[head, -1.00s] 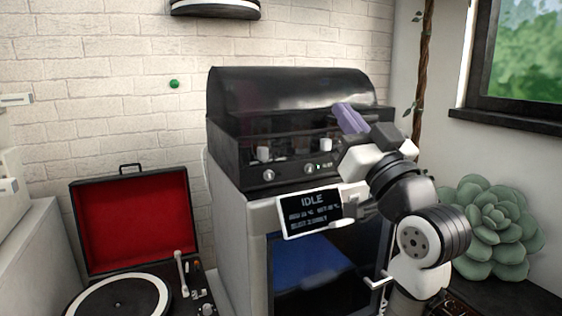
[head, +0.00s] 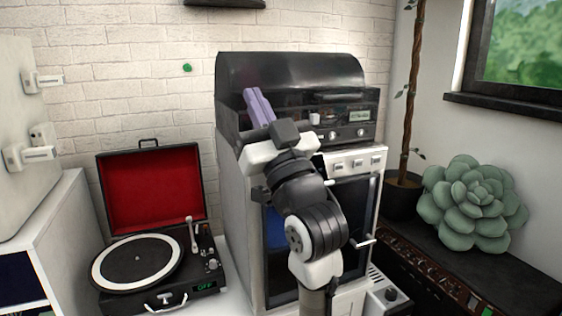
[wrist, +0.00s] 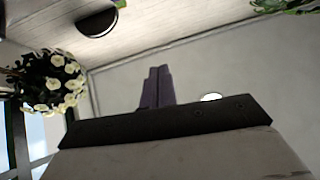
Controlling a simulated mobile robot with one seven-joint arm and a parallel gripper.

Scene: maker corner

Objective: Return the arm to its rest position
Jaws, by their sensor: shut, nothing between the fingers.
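My gripper (head: 258,104) shows in the head view as two purple fingers pointing up, in front of the black-hooded machine. The fingers lie side by side and are shut with nothing between them. They also show in the wrist view (wrist: 157,87), together, against a plain ceiling and wall. My arm rises from the bottom centre of the head view and hides part of the machine's front and the dark door below it.
A machine with a black hood (head: 290,72) stands behind my arm. An open red-lined turntable (head: 150,190) is at left, and a white cabinet (head: 20,215) at far left. A large succulent (head: 470,205) sits on a dark surface at right. A flowering plant (wrist: 48,82) shows in the wrist view.

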